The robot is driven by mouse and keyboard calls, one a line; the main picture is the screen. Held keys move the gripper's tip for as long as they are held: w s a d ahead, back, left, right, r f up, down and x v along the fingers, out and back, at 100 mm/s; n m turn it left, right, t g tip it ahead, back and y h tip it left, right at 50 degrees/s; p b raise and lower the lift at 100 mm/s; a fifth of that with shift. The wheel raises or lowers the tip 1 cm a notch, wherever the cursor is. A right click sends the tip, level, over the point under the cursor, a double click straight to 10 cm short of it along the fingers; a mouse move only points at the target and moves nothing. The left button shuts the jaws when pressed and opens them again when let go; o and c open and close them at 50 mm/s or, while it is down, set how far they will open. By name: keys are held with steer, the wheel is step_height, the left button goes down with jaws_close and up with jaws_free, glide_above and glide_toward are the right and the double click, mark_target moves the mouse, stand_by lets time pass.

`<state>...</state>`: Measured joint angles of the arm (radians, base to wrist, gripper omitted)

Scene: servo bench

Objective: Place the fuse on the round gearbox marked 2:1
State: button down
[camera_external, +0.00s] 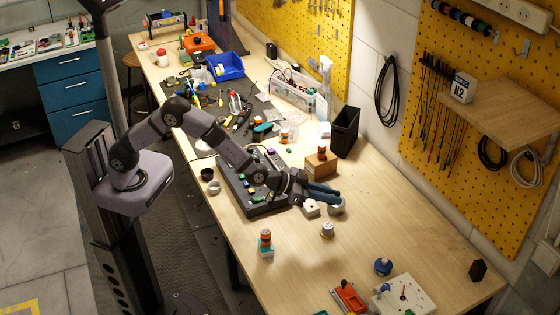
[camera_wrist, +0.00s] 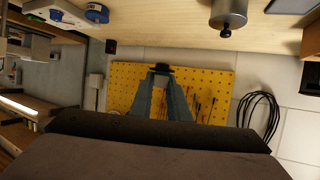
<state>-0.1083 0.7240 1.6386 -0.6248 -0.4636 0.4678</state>
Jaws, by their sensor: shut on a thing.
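My gripper (camera_external: 338,197) reaches right over the bench, its blue-grey fingers close together. In the wrist view its fingertips (camera_wrist: 161,70) are shut on a small dark piece, apparently the fuse (camera_wrist: 161,67); only a little of it shows. In the external view the held piece cannot be made out. A grey round part (camera_external: 337,209) is partly hidden behind the fingers. A small metallic cylinder with a shaft (camera_external: 327,230) stands on the bare bench in front; a grey cylinder with a shaft (camera_wrist: 228,14) shows in the wrist view. No 2:1 mark is readable, so I cannot tell which gearbox is meant.
A cardboard box (camera_external: 321,165) and a black bin (camera_external: 344,132) stand behind. A blue round part (camera_external: 383,267) is at front right. The right bench is mostly clear.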

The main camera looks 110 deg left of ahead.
mark_target(328, 225)
steer(key=shift+f+p, duration=1.35)
steer(key=shift+f, duration=3.55)
steer(key=shift+f, duration=0.2)
steer(key=c, duration=1.7)
jaws_free()
steer(key=shift+r, duration=0.15)
steer(key=shift+r, duration=0.15)
steer(key=shift+s+d+r, duration=0.1)
steer(key=shift+s+d, duration=0.2)
steer(key=shift+s, duration=0.2)
steer(key=b+v, duration=0.3)
steer(key=v, duration=0.8)
steer(key=shift+a+r, duration=0.1)
